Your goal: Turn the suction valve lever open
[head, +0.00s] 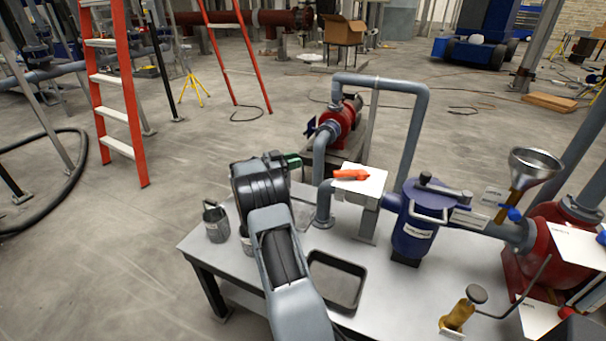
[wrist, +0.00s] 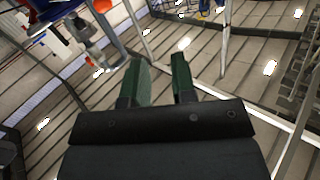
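An orange lever (head: 350,174) lies roughly flat across a white plate (head: 372,184) on the pipework, at the middle of the head view. I take it for the suction valve lever, but no label there is readable. My gripper (head: 292,160) is left of the lever and apart from it, with green fingertips. An orange part, probably the lever, shows at the top left of the wrist view (wrist: 101,5).
A blue strainer pot (head: 414,222) stands right of the lever, with a blue valve handle (head: 513,214) and funnel (head: 536,162) farther right. A grey pipe loop (head: 425,125) rises behind.

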